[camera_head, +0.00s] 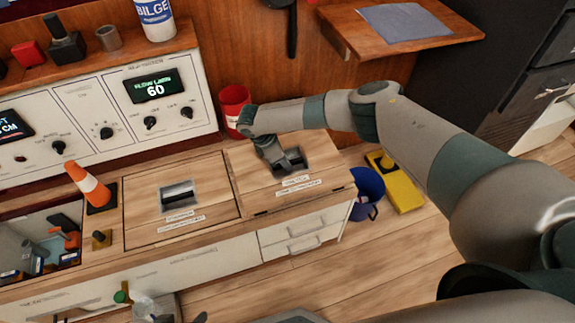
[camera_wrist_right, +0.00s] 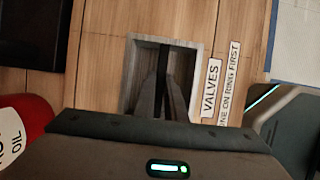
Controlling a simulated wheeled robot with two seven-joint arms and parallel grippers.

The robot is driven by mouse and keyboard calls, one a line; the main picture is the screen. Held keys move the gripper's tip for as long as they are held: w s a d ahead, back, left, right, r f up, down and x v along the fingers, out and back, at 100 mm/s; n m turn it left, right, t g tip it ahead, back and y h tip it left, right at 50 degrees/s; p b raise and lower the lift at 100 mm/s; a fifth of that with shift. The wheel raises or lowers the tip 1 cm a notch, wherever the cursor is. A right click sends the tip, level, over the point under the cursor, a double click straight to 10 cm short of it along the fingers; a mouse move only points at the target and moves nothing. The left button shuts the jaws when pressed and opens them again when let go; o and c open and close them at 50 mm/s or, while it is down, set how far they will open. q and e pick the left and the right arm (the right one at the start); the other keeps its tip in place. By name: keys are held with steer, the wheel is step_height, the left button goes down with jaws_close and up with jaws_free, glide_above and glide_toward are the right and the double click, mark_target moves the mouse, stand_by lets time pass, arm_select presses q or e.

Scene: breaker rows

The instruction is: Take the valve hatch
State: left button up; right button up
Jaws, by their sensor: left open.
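The valve hatch (camera_head: 250,180) is a wooden lid at the right end of the counter, lying flat, with a recessed square pull. Its label (camera_wrist_right: 211,92) reads "VALVES" in the right wrist view. My right gripper (camera_head: 283,163) reaches down into the recess. In the right wrist view its fingers (camera_wrist_right: 163,100) stand close together on either side of the dark pull bar (camera_wrist_right: 166,62) and appear shut on it. The fingertips are partly hidden in the recess.
A red container (camera_head: 234,105) stands behind the valve hatch. A blue bucket (camera_head: 368,187) and a yellow object (camera_head: 402,190) are on the floor at right.

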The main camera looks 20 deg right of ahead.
arm_select(q)
steer(key=shift+s, duration=0.25)
arm_select(e)
jaws_close()
arm_select(q)
steer(key=shift+s+f, duration=0.15)
steer(key=shift+s, duration=0.05)
steer(key=shift+w, duration=0.45)
arm_select(e)
steer(key=shift+w+r, duration=0.1)
steer(key=shift+r, duration=0.05)
arm_select(q)
steer(key=shift+s, duration=0.15)
